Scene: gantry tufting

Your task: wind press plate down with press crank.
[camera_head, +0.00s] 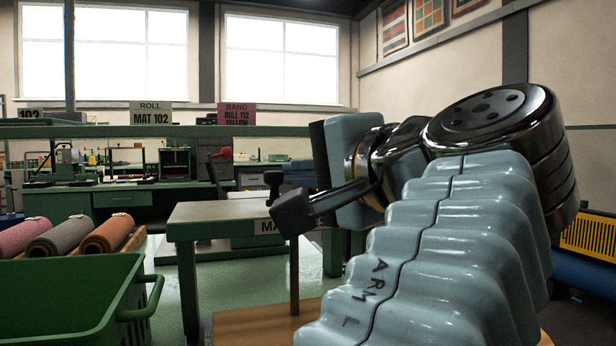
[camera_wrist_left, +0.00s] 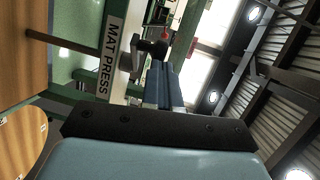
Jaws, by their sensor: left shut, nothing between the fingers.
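The press crank shows as a black knob (camera_head: 273,178) above the front edge of the green mat press (camera_head: 215,212), whose sign (camera_head: 268,226) is partly hidden by my arm. In the left wrist view the black knob (camera_wrist_left: 155,48) stands on a grey crank arm beside the MAT PRESS sign (camera_wrist_left: 109,56). My left gripper (camera_head: 298,174) is shut and empty, its dark blue fingers (camera_wrist_left: 163,82) pointing toward the knob. The tips look close to the knob; I cannot tell whether they touch. I cannot clearly make out the press plate. My right gripper is out of view.
A green crate (camera_head: 75,295) stands at the lower left, with rolled mats (camera_head: 105,233) behind it. A brown board (camera_head: 260,325) lies below the press. Green workbenches (camera_head: 120,195) stand farther back. Open floor shows between crate and press.

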